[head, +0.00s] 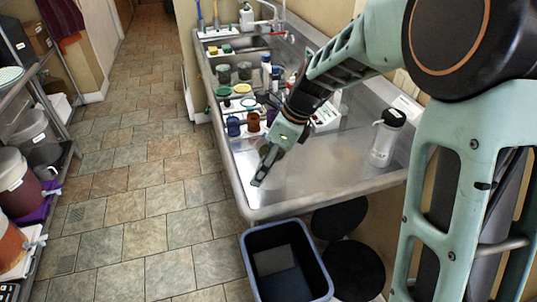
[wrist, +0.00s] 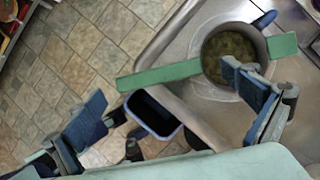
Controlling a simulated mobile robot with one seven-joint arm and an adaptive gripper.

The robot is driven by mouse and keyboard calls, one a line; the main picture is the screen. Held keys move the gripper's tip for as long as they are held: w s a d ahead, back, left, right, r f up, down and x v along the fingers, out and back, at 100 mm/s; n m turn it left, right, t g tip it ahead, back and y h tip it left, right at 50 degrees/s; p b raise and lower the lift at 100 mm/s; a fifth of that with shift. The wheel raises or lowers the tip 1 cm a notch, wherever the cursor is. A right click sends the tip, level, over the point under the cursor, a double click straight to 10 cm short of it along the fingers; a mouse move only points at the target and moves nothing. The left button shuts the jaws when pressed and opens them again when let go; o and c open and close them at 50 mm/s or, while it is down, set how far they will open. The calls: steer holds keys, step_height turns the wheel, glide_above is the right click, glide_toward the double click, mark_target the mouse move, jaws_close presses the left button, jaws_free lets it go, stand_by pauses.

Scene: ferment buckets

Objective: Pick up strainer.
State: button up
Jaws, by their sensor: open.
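In the wrist view, a green flat bar (wrist: 160,75) sticks out to the left of a round grey vessel (wrist: 209,45), and a shorter green piece sticks out to the right. I take the green pieces to be the strainer's handle and tab. The inside looks olive and mesh-like; I cannot tell where strainer and vessel part. My gripper (wrist: 163,88) is open above, its right finger overlapping the vessel in the picture and its left finger well apart. In the head view, my gripper (head: 262,181) is over the counter's near end and hides most of the strainer.
A blue-rimmed bin (head: 283,262) stands on the floor at the near edge. Shelves with buckets line the left.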

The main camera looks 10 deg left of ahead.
steer(key=shift+a+f, duration=0.25)
steer(key=shift+f, duration=0.4)
steer(key=c, duration=1.2)
steer(key=shift+o, duration=0.2)
steer(key=shift+r, duration=0.1)
